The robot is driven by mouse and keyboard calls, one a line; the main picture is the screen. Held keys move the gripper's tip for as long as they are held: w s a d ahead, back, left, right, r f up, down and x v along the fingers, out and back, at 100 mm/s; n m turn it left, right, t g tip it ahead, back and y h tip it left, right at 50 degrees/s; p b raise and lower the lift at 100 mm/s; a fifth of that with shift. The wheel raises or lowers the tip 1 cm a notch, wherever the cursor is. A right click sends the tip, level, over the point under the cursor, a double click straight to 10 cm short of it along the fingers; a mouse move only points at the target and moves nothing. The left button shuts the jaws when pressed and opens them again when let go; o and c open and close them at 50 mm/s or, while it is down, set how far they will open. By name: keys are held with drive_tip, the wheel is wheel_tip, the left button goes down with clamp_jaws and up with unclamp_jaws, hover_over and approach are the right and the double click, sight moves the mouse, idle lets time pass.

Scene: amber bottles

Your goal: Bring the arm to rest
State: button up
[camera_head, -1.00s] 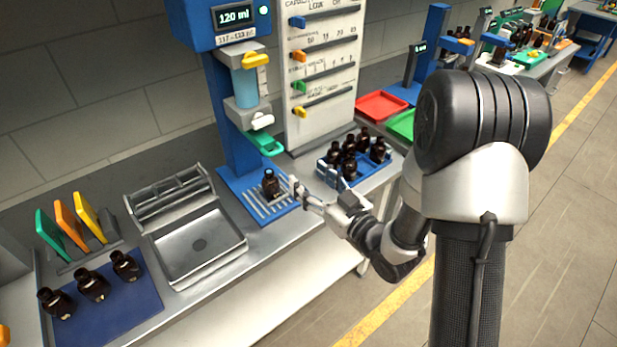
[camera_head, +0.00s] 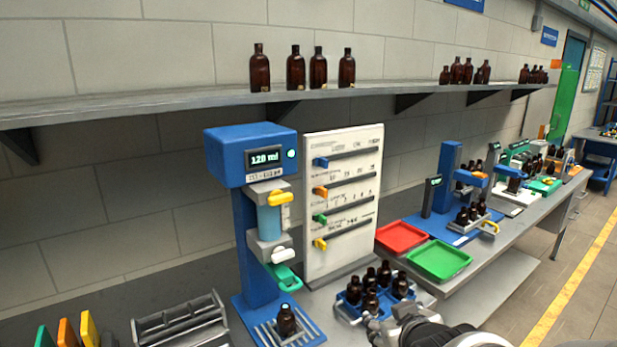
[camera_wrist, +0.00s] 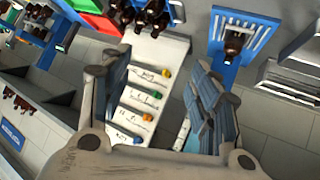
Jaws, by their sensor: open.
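My arm shows at the lower right of the head view, with my gripper (camera_head: 385,325) at the bottom edge, partly cut off. It is in front of the blue crate of bottles. In the wrist view my gripper (camera_wrist: 160,95) is open, its two ribbed fingers wide apart with nothing between them. An amber bottle (camera_head: 286,320) stands upright on the slatted blue base (camera_head: 262,338) of the dispenser, to the left of my gripper. It also shows at the top right of the wrist view (camera_wrist: 233,45), apart from the fingers.
The blue dispenser (camera_head: 228,160) and the white slider panel (camera_head: 345,200) stand behind the bottle. Several amber bottles fill the blue crate (camera_head: 349,312). A red tray (camera_head: 401,237) and a green tray (camera_head: 438,260) lie right of it. A shelf (camera_head: 200,98) with bottles runs above.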

drive_tip(key=s+a+r+m+g, duration=0.1)
drive_tip(key=s+g, duration=0.2)
drive_tip(key=s, duration=0.9)
drive_tip(key=s+r+m+g, duration=0.1)
drive_tip(key=s+m+g, duration=0.1)
drive_tip(key=s, duration=1)
drive_tip(key=shift+a+g, duration=0.35)
drive_tip(key=shift+g, duration=0.25)
